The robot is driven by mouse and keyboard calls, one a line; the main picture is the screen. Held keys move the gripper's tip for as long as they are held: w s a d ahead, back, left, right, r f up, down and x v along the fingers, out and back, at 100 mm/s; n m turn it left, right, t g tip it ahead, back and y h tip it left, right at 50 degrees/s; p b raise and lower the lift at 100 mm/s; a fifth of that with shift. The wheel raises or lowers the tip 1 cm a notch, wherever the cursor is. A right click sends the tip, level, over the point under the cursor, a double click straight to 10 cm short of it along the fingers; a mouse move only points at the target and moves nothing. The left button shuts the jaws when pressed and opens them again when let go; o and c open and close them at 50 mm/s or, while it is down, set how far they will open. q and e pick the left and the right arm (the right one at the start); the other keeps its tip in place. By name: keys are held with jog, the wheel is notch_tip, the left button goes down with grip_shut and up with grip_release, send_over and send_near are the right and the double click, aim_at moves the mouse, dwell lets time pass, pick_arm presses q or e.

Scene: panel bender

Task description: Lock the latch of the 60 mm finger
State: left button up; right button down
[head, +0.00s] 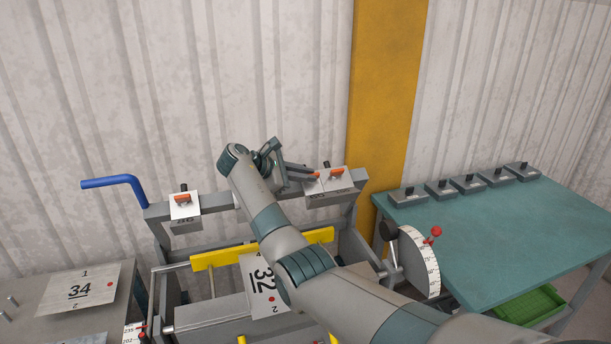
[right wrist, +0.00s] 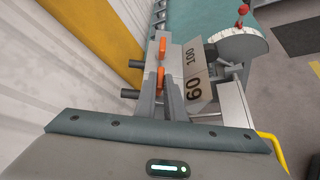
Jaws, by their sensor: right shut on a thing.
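The 60 mm finger (right wrist: 196,92), a grey block with "60" on its face, hangs on the bender's beam (head: 225,202). Its small orange latch (right wrist: 160,77) lies between the tips of my right gripper (right wrist: 162,88) in the right wrist view. The jaws are closed on this latch. In the head view my right gripper (head: 306,172) reaches over the beam from the left of the 60 mm finger, and its arm hides part of the beam. Whether the latch is fully locked I cannot tell. My left gripper is not in view.
The 100 finger (right wrist: 192,56) with its orange latch (right wrist: 162,47) sits right beside the 60. Another latched finger (head: 185,206) is at the beam's left. A blue crank handle (head: 115,182), a red-knobbed dial (head: 420,262) and a teal table (head: 475,235) with several grey blocks stand around.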

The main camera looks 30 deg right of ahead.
jog(key=c, duration=1.8)
grip_release()
jog(key=shift+c, duration=0.2)
jog(key=shift+a, duration=0.15)
jog(key=b+v, duration=0.7)
jog(key=v, duration=1)
jog(key=shift+r, duration=0.1)
